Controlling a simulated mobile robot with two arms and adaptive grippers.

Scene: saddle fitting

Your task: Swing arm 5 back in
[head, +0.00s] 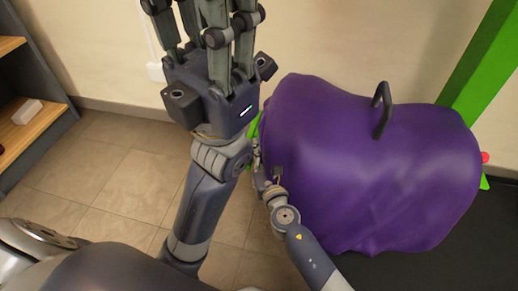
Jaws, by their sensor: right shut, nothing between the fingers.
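A large bulky form under a purple cover (370,170) fills the right half of the head view. A dark handle (382,110) stands up from its top. My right gripper (257,152) is small in view at the cover's left edge, shut and empty; I cannot tell whether it touches. My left gripper (212,22) is raised close to the camera, its fingers spread apart and their tips cut off by the top edge. No number 5 is readable on anything, so I cannot tell which part is arm 5.
A green post (480,60) slants behind the cover at right, with a red knob (485,157) by the cover's right edge. A wooden shelf unit (35,122) holding a white box (27,112) stands at far left. The tiled floor (120,165) between is clear.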

